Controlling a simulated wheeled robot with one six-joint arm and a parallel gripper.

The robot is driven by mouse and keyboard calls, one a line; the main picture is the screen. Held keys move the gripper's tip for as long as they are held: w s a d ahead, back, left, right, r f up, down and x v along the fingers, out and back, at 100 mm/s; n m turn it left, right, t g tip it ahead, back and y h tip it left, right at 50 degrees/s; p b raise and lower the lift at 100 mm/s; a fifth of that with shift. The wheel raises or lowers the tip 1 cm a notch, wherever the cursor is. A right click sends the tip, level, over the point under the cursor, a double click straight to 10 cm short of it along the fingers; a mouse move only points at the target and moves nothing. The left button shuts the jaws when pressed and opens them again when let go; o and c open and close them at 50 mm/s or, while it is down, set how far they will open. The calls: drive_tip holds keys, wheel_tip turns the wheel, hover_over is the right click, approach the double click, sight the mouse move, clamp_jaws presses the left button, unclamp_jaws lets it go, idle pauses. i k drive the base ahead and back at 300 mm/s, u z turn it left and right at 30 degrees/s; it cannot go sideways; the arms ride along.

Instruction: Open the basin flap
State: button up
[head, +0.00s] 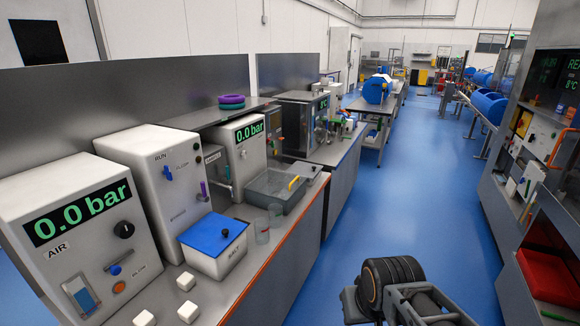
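A grey basin (268,196) sits on the left bench, past the white boxes. A yellow handle (294,183) stands at its right side, and I take it to be the flap's handle. The basin's top looks like a flat grey surface or recess. I cannot tell from here whether the flap is shut. Part of my arm shows at the bottom right, over the aisle and well apart from the basin. My gripper's fingertips do not show.
Machines with 0.0 bar displays (82,212) line the back. The blue floor aisle (400,190) is clear. A machine rack (530,170) borders the right.

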sight(302, 169)
drive_tip(key=u, duration=0.1)
drive_tip(key=k, duration=0.35)
drive_tip(key=z, duration=1.1)
drive_tip(key=i, duration=2.4)
drive_tip(key=u, duration=1.5)
drive_tip(key=i, duration=0.7)
drive_tip(key=u, duration=0.7)
